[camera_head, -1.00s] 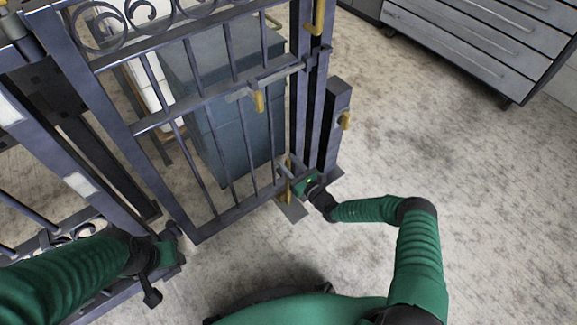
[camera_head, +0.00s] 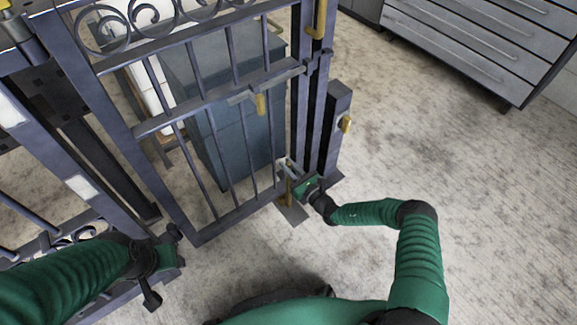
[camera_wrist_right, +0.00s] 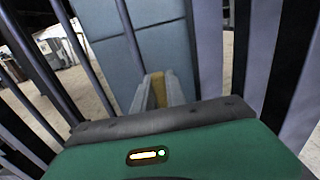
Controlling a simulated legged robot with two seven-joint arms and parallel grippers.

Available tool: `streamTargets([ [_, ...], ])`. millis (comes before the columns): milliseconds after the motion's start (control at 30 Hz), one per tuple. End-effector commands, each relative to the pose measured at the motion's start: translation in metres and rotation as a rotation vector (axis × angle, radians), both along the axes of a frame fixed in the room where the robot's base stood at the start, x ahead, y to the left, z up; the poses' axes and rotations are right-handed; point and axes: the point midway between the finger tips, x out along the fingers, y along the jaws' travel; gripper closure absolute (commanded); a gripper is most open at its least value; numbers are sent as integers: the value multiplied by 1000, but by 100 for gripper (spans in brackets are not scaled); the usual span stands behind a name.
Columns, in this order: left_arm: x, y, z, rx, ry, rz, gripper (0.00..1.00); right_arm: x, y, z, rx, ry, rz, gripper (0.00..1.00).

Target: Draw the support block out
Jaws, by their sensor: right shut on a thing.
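The dark metal gate (camera_head: 225,130) with upright bars and scrollwork stands in the head view. My right gripper (camera_head: 286,168) is at its lower right corner, low by the post. In the right wrist view its two grey fingers (camera_wrist_right: 157,96) are shut on a yellow-brown block (camera_wrist_right: 158,88), seen end-on between them; I take this for the support block. In the head view a brass-coloured piece (camera_head: 287,193) shows beside these fingers, partly hidden. My left gripper (camera_head: 163,265) is at the gate's lower left, and its jaw opening is unclear.
A blue-grey cabinet (camera_head: 240,110) stands behind the bars. A grey drawer unit (camera_head: 480,40) is at the top right. The floor (camera_head: 470,170) on the right is clear.

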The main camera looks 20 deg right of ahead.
Motion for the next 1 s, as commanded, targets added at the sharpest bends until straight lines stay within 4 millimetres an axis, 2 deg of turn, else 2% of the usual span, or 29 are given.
streamTargets([
  [833, 0, 0, 0, 0, 0, 0, 51, -2, 0, -3, -1, 6, 2, 100],
  [933, 0, 0, 1, 0, 0, 0, 51, -3, -6, -3, -2, 6, 0, 100],
  [1000, 0, 0, 2, 0, 0, 0, 51, -5, -18, -3, -3, 5, -2, 100],
])
